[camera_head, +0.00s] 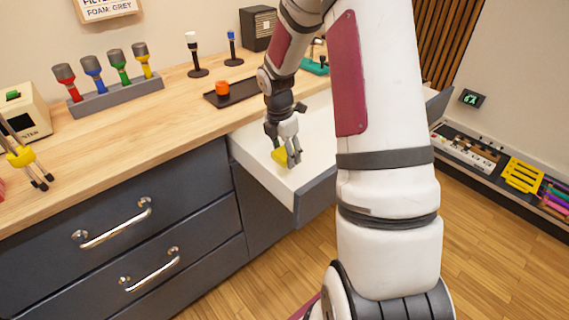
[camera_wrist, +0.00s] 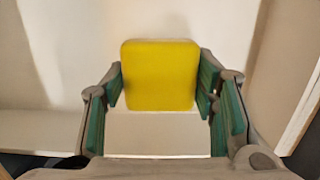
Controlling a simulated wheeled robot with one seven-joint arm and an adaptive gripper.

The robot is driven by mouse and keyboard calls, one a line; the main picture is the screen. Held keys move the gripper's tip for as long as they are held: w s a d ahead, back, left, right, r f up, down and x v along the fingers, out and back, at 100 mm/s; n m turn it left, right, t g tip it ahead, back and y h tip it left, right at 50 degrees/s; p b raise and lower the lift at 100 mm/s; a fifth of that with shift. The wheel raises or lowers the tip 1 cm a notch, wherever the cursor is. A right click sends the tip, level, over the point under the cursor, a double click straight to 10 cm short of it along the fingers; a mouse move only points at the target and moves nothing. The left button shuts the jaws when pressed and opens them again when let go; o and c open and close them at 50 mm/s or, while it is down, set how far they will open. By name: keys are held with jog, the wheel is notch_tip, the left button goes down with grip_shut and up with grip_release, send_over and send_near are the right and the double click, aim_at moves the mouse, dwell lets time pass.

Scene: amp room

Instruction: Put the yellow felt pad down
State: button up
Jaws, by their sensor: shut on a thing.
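The yellow felt pad (camera_wrist: 160,75) is a flat square with rounded corners. In the wrist view it sits between the two green-lined fingers of my gripper (camera_wrist: 160,88), which touch its left and right edges. In the head view my gripper (camera_head: 288,156) is inside the open white drawer (camera_head: 306,175), and a bit of the pad (camera_head: 278,156) shows yellow at the fingers. Pale drawer surfaces lie around the pad in the wrist view. I cannot tell whether the pad touches the drawer floor.
The drawer's walls stand close around my gripper. A low shelf (camera_head: 470,165) with a yellow rack (camera_head: 522,175) runs along the right wall.

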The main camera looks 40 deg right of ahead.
jog(key=shift+f+b, duration=0.3)
jog(key=shift+f, duration=1.55)
jog(key=shift+s+f, duration=0.1)
jog(key=shift+f, duration=0.25)
jog(key=o, duration=1.3)
